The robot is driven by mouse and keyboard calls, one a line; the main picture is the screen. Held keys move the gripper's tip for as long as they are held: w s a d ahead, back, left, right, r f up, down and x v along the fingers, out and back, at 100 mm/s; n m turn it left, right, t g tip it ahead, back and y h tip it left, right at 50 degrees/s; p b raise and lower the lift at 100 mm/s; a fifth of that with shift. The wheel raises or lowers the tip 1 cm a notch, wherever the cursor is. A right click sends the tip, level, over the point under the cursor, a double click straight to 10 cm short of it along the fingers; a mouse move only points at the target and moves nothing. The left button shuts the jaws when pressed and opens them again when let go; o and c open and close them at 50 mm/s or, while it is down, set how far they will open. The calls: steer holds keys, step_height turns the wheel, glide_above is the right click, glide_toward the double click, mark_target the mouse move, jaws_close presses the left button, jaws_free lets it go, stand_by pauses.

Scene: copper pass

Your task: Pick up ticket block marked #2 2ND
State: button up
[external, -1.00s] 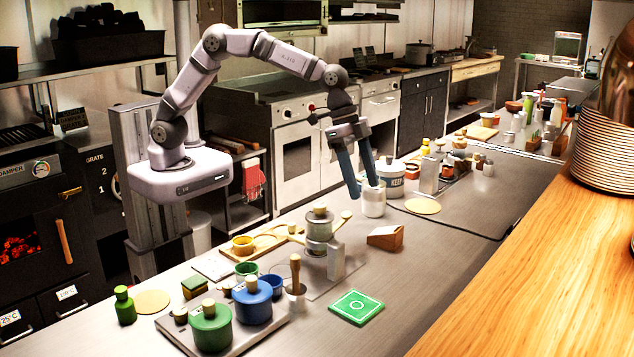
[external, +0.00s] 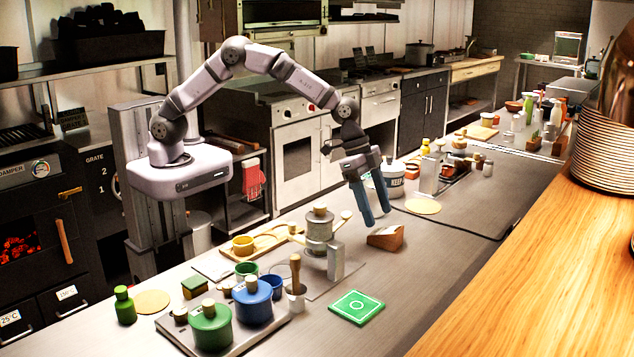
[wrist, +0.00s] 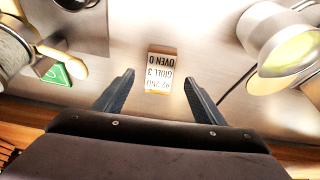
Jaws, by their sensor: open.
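The ticket block (external: 386,237) is a small brown wooden wedge with a pale face, resting on the steel counter. In the wrist view the ticket block (wrist: 160,70) lies ahead of the fingers, roughly centred between them, with its printed face upside down reading "#2 2ND", "GRILL 3" and "OVEN 0". My gripper (external: 377,222) is open with blue fingers pointing down, above and just left of the block in the external view.
The counter right of the block is clear.

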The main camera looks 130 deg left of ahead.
mark_target(384, 230)
steer(key=shift+f, duration=0.1)
steer(key=shift+w+f+p, duration=0.45)
steer(key=shift+f+p, duration=0.15)
steer(key=shift+p, duration=0.3)
steer(key=p+x, duration=0.1)
steer(key=x, duration=0.1)
steer(key=shift+w+f, duration=0.4)
steer(key=shift+f, duration=0.25)
steer(key=shift+f, duration=0.25)
steer(key=shift+a, duration=0.1)
steer(key=c, duration=1.2)
